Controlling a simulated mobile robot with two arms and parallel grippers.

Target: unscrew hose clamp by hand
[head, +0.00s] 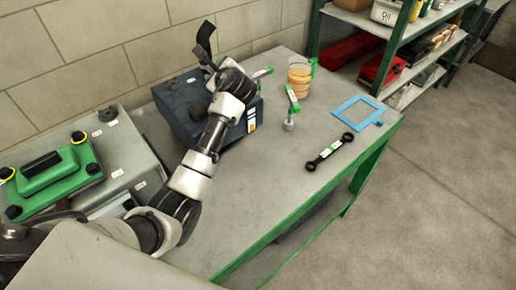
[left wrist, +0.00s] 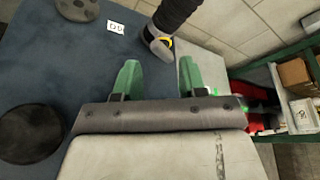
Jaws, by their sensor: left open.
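A black hose (head: 206,38) rises from behind my left wrist above the dark blue box (head: 187,122) in the head view. In the left wrist view the hose (left wrist: 175,12) comes down from the top. A grey metallic fitting with a yellow band, seemingly the hose clamp (left wrist: 157,42), sits at its lower end. My left gripper (left wrist: 157,78) is open, with its two green fingers apart on the near side of the clamp and nothing visible between them. In the head view my own wrist hides the fingers and the clamp. My right gripper is not in view.
On the bench (head: 262,200) are a jug of orange liquid (head: 299,75), a green-handled tool (head: 291,105), a blue frame (head: 357,111) and a black wrench (head: 330,151). A green-topped unit (head: 55,178) stands left. A shelf rack (head: 395,50) stands behind.

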